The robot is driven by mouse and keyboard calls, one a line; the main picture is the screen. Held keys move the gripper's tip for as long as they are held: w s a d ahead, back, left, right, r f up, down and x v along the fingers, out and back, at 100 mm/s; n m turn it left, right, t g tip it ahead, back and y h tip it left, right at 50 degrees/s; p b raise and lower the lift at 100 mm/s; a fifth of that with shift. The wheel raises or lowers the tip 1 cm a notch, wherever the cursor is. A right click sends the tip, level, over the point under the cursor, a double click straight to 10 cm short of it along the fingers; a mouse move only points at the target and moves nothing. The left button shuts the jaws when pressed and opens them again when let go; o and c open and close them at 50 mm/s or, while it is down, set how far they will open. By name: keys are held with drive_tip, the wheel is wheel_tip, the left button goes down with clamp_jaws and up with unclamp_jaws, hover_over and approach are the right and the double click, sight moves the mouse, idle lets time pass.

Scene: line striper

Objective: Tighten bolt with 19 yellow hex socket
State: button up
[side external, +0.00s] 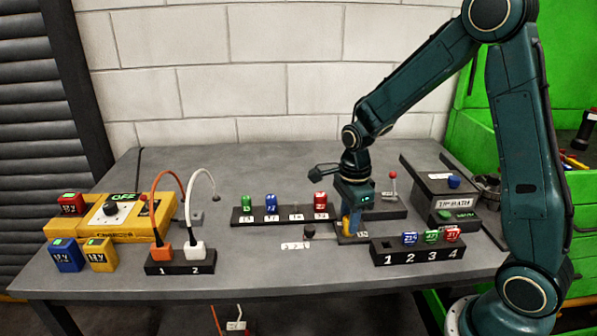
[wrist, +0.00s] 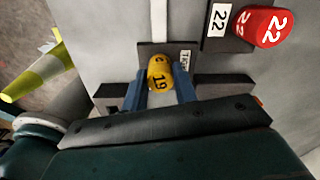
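The yellow 19 socket (wrist: 160,75) is between the two blue fingers of my gripper (wrist: 160,90) in the wrist view, with a finger against each side. In the side view, my gripper (side external: 350,218) points down with the yellow socket (side external: 346,224) at its fingertips, over a small dark labelled block (side external: 352,239). The same block (wrist: 150,48) shows behind the socket in the wrist view; its label is only partly readable. The bolt is hidden, so I cannot tell whether the socket sits on it.
The back rack (side external: 262,220) holds green, blue and red (side external: 320,201) sockets, with a gap before the red. The front rack (side external: 418,254) holds blue, green and red pieces; position 1 is empty. A yellow power unit (side external: 112,218) and cable block (side external: 180,264) stand left.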

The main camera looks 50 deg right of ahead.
drive_tip(key=c, duration=0.3)
drive_tip(key=shift+c, duration=0.2)
